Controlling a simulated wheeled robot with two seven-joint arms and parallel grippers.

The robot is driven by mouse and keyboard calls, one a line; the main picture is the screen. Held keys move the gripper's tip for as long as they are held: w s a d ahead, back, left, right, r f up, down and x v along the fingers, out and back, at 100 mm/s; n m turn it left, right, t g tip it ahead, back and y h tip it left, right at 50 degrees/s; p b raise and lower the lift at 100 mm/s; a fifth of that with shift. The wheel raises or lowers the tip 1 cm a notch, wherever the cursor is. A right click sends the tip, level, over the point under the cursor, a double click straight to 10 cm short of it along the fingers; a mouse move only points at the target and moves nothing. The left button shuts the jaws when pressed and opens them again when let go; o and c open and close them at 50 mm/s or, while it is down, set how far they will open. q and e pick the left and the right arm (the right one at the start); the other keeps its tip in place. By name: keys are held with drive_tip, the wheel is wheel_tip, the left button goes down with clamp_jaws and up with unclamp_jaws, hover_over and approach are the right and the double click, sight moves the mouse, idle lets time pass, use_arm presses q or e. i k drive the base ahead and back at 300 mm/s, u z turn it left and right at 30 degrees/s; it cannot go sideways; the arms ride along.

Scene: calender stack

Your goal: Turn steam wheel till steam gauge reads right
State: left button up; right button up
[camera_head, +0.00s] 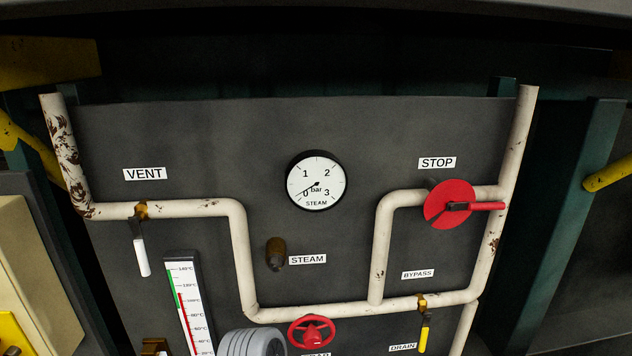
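The round white steam gauge (316,181) is on the dark panel, marked 0 to 3 bar. Its thin needle points down and left, close to the 0. A STEAM label (307,259) is below it, beside a short brown stub (276,251) that shows no wheel on it. A red handwheel (311,332) is at the bottom edge, in front of the lower pipe; the label under it is partly cut off and ends in "RAP".
White pipes (350,312) cross the panel. A VENT lever (141,257), a red STOP disc (449,205), a yellow DRAIN lever (425,339) and a thermometer (188,310) are around it.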

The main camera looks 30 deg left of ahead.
sight(312, 337)
drive_tip(key=z, duration=0.05)
drive_tip(key=k, duration=1.15)
drive_tip(key=u, duration=0.7)
drive_tip(key=i, duration=1.1)
drive_tip(key=z, duration=0.7)
